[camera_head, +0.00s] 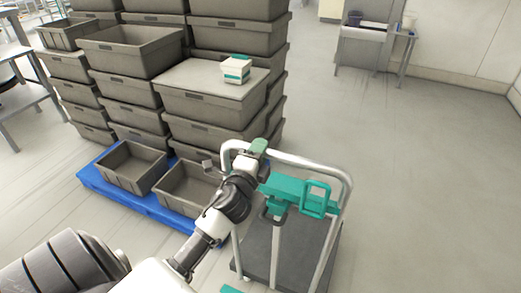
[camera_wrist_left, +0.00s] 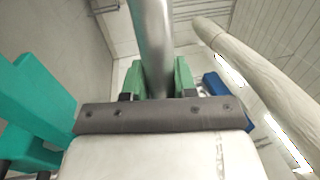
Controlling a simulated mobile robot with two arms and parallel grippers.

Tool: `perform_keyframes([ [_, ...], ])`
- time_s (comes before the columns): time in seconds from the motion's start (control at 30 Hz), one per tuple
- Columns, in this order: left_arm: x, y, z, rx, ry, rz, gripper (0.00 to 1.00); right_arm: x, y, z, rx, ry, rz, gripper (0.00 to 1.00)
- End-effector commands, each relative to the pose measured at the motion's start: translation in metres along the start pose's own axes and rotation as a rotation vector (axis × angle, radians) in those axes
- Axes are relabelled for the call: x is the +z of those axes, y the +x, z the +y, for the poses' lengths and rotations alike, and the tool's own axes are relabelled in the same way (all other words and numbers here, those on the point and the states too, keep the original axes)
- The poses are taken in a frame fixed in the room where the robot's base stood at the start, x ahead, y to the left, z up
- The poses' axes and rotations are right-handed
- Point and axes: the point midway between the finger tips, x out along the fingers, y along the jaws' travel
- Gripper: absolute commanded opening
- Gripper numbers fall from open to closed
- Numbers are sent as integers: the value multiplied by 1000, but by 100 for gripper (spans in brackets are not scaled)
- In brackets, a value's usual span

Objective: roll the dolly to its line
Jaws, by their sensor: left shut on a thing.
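The dolly has a dark grey deck (camera_head: 258,252) and a tall pale metal push handle (camera_head: 300,160). My left gripper (camera_head: 257,148) is at the left part of the handle's top bar. In the left wrist view its green fingers (camera_wrist_left: 159,78) are shut on the metal bar (camera_wrist_left: 153,40). A teal piece with a loop (camera_head: 316,199) sits inside the handle frame; teal also shows in the left wrist view (camera_wrist_left: 35,100). A small teal patch (camera_head: 232,290) shows at the bottom edge; I cannot tell whether it is a floor line. My right gripper is out of view.
Stacks of grey crates (camera_head: 128,52) stand on a blue pallet (camera_head: 92,178), close left of the dolly. A white and teal box (camera_head: 236,70) sits on a crate lid. The floor (camera_head: 430,190) to the right is clear. A small table (camera_head: 372,34) stands far back.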

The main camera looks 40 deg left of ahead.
Motion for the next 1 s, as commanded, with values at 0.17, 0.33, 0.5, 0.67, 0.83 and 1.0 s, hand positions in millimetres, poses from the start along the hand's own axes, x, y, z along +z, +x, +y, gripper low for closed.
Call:
perform_keyframes([
  [0.17,-2,-3,6,13,-1,3,38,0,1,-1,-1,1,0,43],
  [0.33,-1,-2,4,9,-1,2,53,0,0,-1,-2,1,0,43],
  [0.5,-1,-2,3,6,0,1,53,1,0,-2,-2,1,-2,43],
  [0.67,-1,-12,4,6,-1,2,53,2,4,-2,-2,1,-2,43],
  [0.83,-1,-45,6,8,-2,2,53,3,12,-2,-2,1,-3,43],
  [1.0,-1,-79,6,10,-2,0,53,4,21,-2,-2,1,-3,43],
])
